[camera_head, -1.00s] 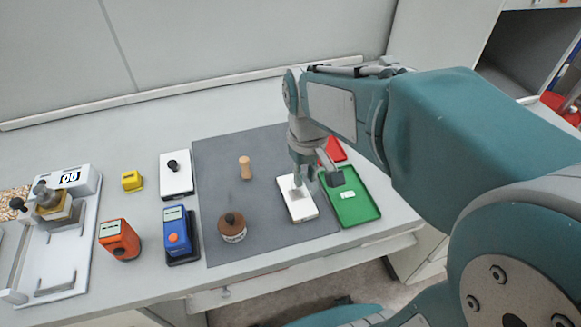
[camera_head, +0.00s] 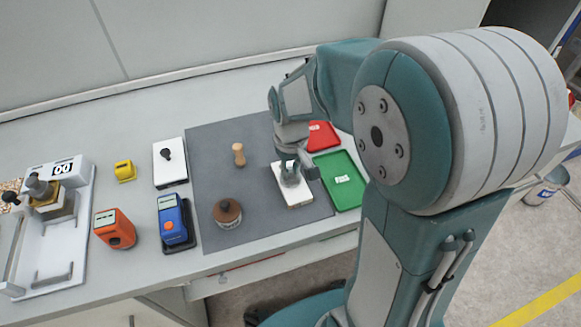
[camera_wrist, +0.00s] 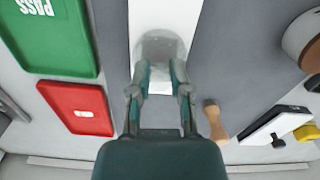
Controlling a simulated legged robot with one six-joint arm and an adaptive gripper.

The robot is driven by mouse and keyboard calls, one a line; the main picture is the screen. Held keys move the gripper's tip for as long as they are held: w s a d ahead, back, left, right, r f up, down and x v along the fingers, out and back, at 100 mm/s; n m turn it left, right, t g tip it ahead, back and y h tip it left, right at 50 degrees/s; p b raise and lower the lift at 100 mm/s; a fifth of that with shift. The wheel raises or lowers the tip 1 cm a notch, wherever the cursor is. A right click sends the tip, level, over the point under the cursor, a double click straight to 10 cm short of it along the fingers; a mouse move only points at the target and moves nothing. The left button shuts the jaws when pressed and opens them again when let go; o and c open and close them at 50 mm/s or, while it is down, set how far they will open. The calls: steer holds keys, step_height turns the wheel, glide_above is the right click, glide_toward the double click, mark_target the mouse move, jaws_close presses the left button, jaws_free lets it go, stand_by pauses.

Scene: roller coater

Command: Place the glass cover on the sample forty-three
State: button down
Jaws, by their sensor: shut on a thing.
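A clear round glass cover (camera_wrist: 160,47) is between the fingertips of my gripper (camera_wrist: 162,75), which is shut on it in the wrist view. It overlaps a white rectangular plate (camera_wrist: 165,12); I cannot tell whether they touch. In the head view, my gripper (camera_head: 290,175) is low over the same white plate (camera_head: 300,200), hiding much of its middle. No number forty-three is legible on the plate.
A green PASS tray (camera_head: 340,190) and a red tray (camera_head: 322,137) lie right of the plate. A wooden peg-like handle (camera_head: 239,154) and a brown-lidded jar (camera_head: 228,213) stand on the grey mat (camera_head: 265,215). Blue (camera_head: 170,215) and orange (camera_head: 114,229) devices stand further left.

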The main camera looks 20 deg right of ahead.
mark_target(291, 167)
steer(key=c, duration=0.6)
jaws_free()
steer(key=shift+o, duration=0.2)
step_height(291, 167, up, 12)
steer(key=s+r+m+t, duration=0.2)
steer(key=s+t, duration=0.3)
steer(key=s, duration=0.9)
steer(key=shift+r+t, duration=0.25)
steer(key=shift+t, duration=0.05)
